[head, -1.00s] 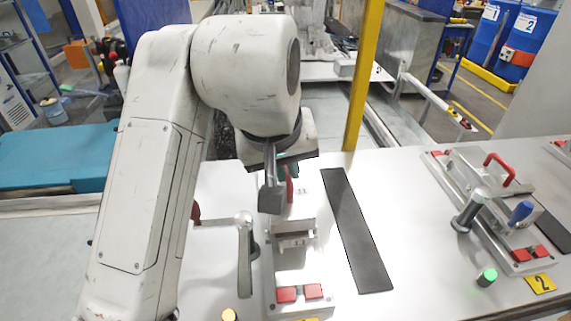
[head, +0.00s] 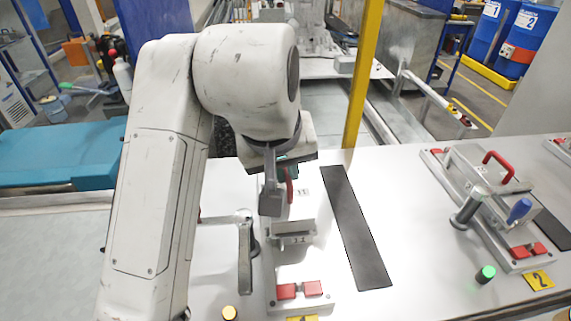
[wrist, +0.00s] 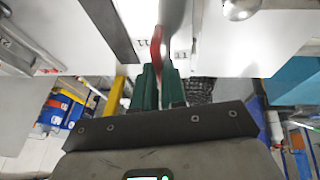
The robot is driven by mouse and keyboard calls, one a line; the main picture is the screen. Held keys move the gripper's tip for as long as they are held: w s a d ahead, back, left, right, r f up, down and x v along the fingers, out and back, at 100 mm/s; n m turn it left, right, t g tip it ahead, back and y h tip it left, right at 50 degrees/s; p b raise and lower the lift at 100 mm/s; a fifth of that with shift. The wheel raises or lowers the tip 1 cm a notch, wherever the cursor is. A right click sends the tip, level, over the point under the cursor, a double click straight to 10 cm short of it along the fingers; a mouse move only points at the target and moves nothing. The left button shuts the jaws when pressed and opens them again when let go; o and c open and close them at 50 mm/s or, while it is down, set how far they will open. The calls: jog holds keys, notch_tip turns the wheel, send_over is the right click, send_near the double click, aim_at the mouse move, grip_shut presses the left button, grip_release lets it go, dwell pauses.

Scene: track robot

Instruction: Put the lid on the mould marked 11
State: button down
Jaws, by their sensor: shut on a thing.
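My gripper (head: 280,187) is behind the mould in the head view, its fingers pointing down. In the wrist view its green finger pads (wrist: 158,85) are shut on a red handle (wrist: 157,45). The red handle (head: 289,188) also shows beside the grey finger in the head view. The lid body below it is mostly hidden, so I cannot tell whether it touches the table. The mould marked 11 (head: 293,240) is a grey block on a metal base plate (head: 290,271), just in front of my gripper.
A lever clamp (head: 245,255) stands left of the mould. Red pads (head: 300,290) lie in front, and a yellow button (head: 229,313) is at front left. A dark strip (head: 357,230) runs on the right. A second fixture (head: 490,200) with a red handle stands farther right.

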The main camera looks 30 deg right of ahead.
jog(key=shift+f, duration=0.6)
dwell(0.9)
jog(key=c, duration=1.1)
grip_release()
jog(key=v, duration=1)
jog(key=shift+r+b, duration=0.35)
jog(key=shift+s+a, duration=0.15)
jog(key=shift+a, duration=0.05)
